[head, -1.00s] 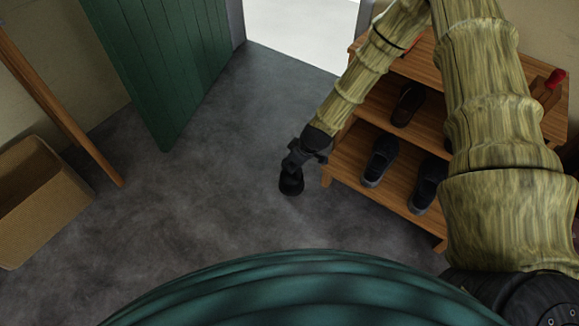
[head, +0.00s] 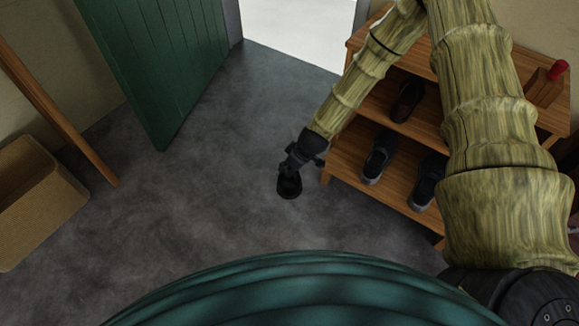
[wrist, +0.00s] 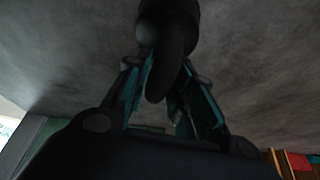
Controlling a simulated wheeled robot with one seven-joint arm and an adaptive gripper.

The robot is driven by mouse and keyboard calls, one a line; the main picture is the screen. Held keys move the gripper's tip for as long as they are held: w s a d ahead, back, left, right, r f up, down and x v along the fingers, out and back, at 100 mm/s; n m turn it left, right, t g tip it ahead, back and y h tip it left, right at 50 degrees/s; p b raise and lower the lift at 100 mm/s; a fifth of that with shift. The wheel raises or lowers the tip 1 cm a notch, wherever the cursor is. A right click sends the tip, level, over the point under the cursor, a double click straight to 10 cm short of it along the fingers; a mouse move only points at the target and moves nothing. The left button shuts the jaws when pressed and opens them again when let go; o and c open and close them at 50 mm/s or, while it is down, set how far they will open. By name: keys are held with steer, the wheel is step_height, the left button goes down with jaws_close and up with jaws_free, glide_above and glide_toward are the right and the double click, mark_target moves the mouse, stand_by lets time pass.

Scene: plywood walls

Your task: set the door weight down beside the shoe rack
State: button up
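The door weight (head: 289,188) is a small black piece with a round base, on or just above the grey floor, left of the shoe rack's near left leg and a short gap from it. The wooden shoe rack (head: 345,172) holds dark shoes on its shelves. My gripper (head: 293,170) points down at the weight from above. In the wrist view, the teal-padded fingers of my gripper (wrist: 170,82) are closed around the weight's dark upright handle (wrist: 168,45). I cannot tell whether the weight's base touches the floor.
A green door (head: 140,65) stands open at the back left beside a bright doorway (head: 295,30). A cardboard box (head: 40,205) and a leaning wooden pole (head: 60,115) are at the left. The floor between box and rack is clear.

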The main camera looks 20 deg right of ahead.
steer(key=shift+o, duration=0.3)
steer(key=shift+r, duration=0.25)
steer(key=p+v, duration=0.6)
steer(key=v, duration=0.6)
steer(key=s+f+m+g+h, duration=0.1)
steer(key=s+f+m, duration=0.1)
steer(key=s, duration=0.9)
steer(key=s+f+m+g+h, duration=0.1)
steer(key=s+f+m, duration=0.2)
steer(key=s, duration=0.8)
steer(key=s+f+m+g, duration=0.1)
steer(key=s+f+m, duration=0.2)
steer(key=s, duration=0.8)
steer(key=shift+d+h, duration=0.25)
steer(key=shift+h, duration=0.15)
steer(key=shift+f, duration=0.1)
steer(key=shift+c, duration=0.3)
